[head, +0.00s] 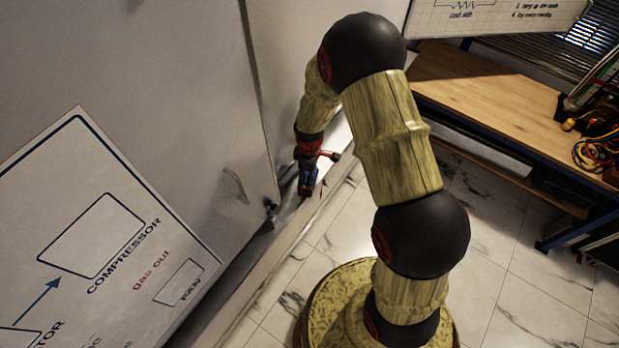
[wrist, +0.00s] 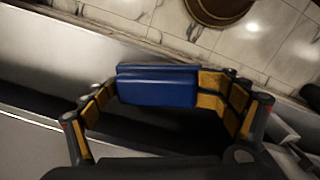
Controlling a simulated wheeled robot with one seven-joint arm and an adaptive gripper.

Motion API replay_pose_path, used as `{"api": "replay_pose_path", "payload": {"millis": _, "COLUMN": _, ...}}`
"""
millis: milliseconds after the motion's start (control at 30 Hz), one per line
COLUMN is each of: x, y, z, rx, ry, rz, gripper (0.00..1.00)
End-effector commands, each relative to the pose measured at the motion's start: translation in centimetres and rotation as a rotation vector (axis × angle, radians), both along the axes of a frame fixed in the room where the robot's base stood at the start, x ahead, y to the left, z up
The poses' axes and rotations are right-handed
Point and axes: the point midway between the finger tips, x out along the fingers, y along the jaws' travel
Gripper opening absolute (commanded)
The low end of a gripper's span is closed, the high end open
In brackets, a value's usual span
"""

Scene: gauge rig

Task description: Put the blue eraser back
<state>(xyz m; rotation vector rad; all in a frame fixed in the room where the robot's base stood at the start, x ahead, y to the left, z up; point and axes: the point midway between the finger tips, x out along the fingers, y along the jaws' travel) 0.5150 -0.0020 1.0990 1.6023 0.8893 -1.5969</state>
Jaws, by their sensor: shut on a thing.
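The blue eraser (wrist: 157,88) is a blue block gripped between the yellow-padded fingers of my gripper (wrist: 160,90) in the wrist view. The eraser lies across the gap between the fingertips. A grey ledge (wrist: 50,60) runs behind and below the eraser in the wrist view. I cannot tell whether the eraser touches it.
A wooden workbench (head: 490,100) with coloured cables (head: 597,150) stands at the right. The marble-tiled floor (head: 500,270) is open.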

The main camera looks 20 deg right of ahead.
Motion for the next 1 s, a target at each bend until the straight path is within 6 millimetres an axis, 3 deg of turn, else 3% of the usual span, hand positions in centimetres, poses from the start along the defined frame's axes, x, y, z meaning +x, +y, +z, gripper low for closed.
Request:
{"api": "replay_pose_path", "payload": {"millis": 33, "x": -0.9, "y": 0.0, "z": -0.8, "rx": 0.000, "ry": 0.020, "rz": 0.000, "gripper": 0.44}}
{"api": "replay_pose_path", "payload": {"millis": 200, "x": -1.0, "y": 0.0, "z": -0.7, "rx": 0.000, "ry": 0.021, "rz": 0.000, "gripper": 0.44}}
{"api": "replay_pose_path", "payload": {"millis": 233, "x": -1.0, "y": 0.0, "z": -0.7, "rx": 0.000, "ry": 0.021, "rz": 0.000, "gripper": 0.86}}
{"api": "replay_pose_path", "payload": {"millis": 400, "x": -0.8, "y": 0.0, "z": -0.5, "rx": 0.000, "ry": 0.017, "rz": 0.000, "gripper": 0.95}}
{"api": "replay_pose_path", "payload": {"millis": 500, "x": -0.6, "y": 0.0, "z": -0.4, "rx": 0.000, "ry": 0.014, "rz": 0.000, "gripper": 1.00}}
{"api": "replay_pose_path", "payload": {"millis": 767, "x": -0.3, "y": 0.0, "z": 0.0, "rx": 0.000, "ry": 0.008, "rz": 0.000, "gripper": 1.00}}
{"api": "replay_pose_path", "payload": {"millis": 1000, "x": -0.2, "y": 0.1, "z": 3.4, "rx": 0.000, "ry": 0.002, "rz": 0.000, "gripper": 1.00}}
